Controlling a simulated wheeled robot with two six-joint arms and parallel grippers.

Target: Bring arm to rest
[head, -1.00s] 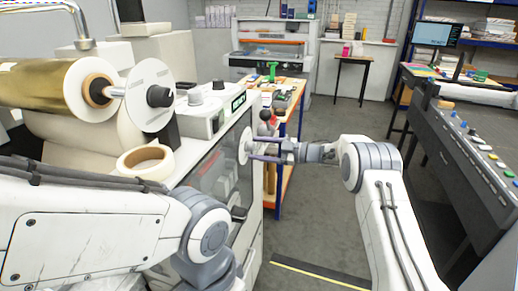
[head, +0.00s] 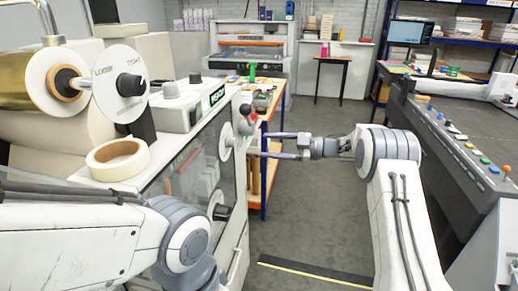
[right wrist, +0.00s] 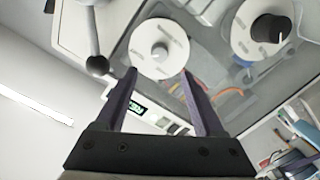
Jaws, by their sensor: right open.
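My right gripper (head: 265,145) is open and empty in the head view, its two purple-grey fingers pointing left at the front of a pale machine. A white round dial (head: 226,141) on that front stands just past the fingertips, with a gap between. In the right wrist view the gripper (right wrist: 158,73) has its fingers spread, and the dial (right wrist: 160,48) shows beyond and between the tips. My right arm (head: 405,215) comes up from the lower right. My left arm (head: 90,235) crosses the lower left; its gripper is out of the picture.
A tape roll (head: 117,160) and gold foil roll (head: 28,80) are at left. A control console (head: 450,150) stands at right. Grey floor (head: 310,210) between is clear.

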